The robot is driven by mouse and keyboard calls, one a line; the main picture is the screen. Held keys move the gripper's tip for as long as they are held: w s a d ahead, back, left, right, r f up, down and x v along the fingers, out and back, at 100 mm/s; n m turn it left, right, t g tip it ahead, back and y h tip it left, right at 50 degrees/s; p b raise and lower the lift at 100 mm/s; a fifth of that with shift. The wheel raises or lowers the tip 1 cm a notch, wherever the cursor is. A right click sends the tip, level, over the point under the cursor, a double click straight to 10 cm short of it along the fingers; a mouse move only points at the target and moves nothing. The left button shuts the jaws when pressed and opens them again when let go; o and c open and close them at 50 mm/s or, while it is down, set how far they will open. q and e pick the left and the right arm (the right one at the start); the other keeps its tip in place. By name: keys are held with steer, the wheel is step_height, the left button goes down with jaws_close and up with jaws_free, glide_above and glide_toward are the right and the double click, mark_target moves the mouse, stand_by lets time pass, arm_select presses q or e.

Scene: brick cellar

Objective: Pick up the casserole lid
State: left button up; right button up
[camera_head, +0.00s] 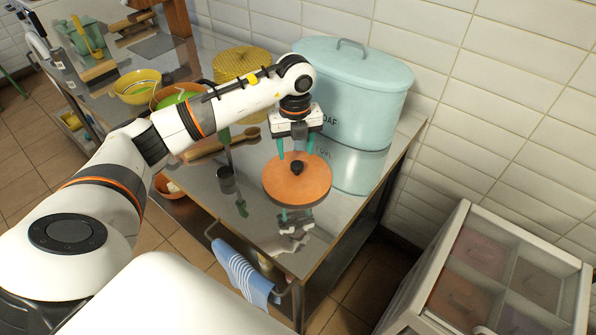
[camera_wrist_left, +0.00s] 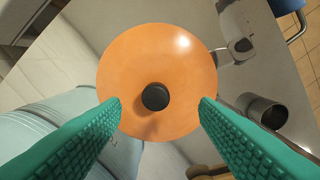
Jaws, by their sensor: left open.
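The casserole lid (camera_head: 297,186) is a round orange disc with a small dark knob (camera_head: 297,167) in its middle. It lies on the shiny metal table near its right front part. My left gripper (camera_head: 296,150) points down above the lid, open, with its teal fingers over the side nearer the bread bin. In the left wrist view the lid (camera_wrist_left: 165,60) fills the middle, and the knob (camera_wrist_left: 155,97) sits between the two open fingers (camera_wrist_left: 160,108), a little ahead of them. Nothing is held. My right gripper does not show.
A pale blue bread bin (camera_head: 350,85) stands right behind the lid. A metal cup (camera_head: 226,180) stands left of it, with a wooden board or utensil (camera_head: 205,148) behind. Bowls (camera_head: 138,86) are farther left. A striped towel (camera_head: 240,272) hangs at the table's front edge. A white cabinet (camera_head: 455,225) stands at right.

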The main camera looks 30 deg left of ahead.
mark_target(297, 164)
arm_select(q)
steer(key=shift+f, duration=0.95)
steer(key=shift+w+f, duration=0.2)
steer(key=shift+f, duration=0.1)
step_height(297, 164, down, 4)
steer(key=shift+w+f+p, duration=0.15)
steer(key=shift+f+p, duration=0.05)
steer(key=shift+p, duration=0.8)
steer(key=shift+f, duration=0.3)
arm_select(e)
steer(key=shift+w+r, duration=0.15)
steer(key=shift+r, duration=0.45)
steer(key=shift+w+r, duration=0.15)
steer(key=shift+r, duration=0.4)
arm_select(q)
steer(key=shift+c, duration=0.5)
jaws_close()
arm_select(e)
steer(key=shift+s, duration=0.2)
